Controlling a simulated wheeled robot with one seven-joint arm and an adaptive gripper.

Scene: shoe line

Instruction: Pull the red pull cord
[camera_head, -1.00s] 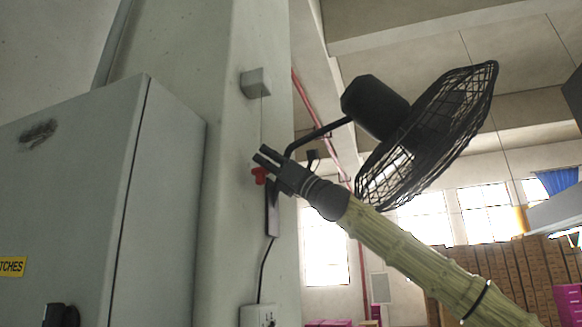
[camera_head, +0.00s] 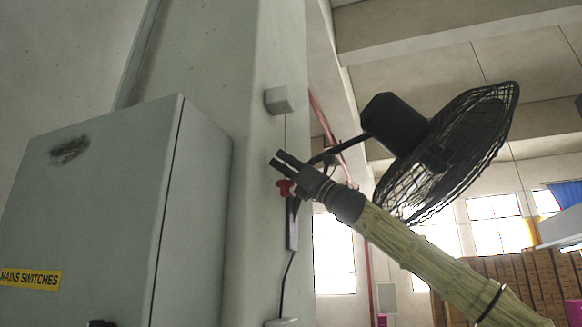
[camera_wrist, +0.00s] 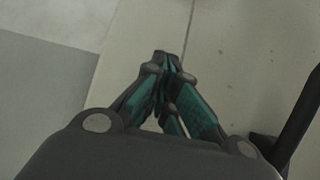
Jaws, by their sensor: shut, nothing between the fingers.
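The red pull cord handle (camera_head: 284,187) hangs on a thin line below a small grey box (camera_head: 279,100) on the pale column. My gripper (camera_head: 278,158) is shut and empty, with its fingertips pointing up and left, just above the red handle in the head view. The fingers cross the line of the cord there; I cannot tell whether they touch it. In the wrist view, my gripper (camera_wrist: 165,62) has its teal-padded fingers together. A thin dark line runs up from the fingertips there; it may be the cord. The red handle does not show in that view.
A black fan (camera_head: 440,150) on a bracket stands just right of and behind my gripper. A grey cabinet (camera_head: 110,210) labelled MAINS SWITCHES is at the left. The column (camera_head: 262,230) carries a dark switch piece and a cable below the handle.

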